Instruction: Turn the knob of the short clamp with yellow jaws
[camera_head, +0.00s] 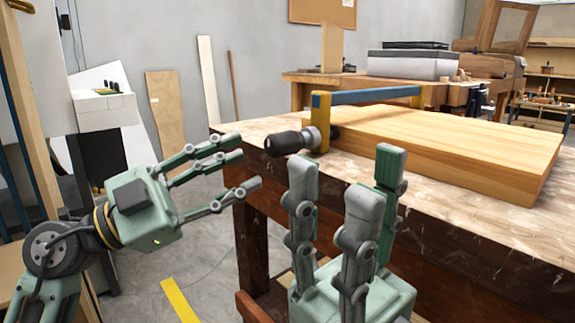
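The clamp (365,96) has a blue bar and yellow jaws, one at each end. It lies across the light wooden board (450,140) on the workbench. My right gripper (345,190) points up in front of the bench edge, fingers spread and empty, below and right of the knob. The clamp's underside is hidden.
The workbench (500,222) has a worn top and dark legs; its front edge is close to both grippers. A second bench (300,77) with a grey case (410,64) stands behind. Boards lean on the wall at the left. The floor shows a yellow stripe (180,300).

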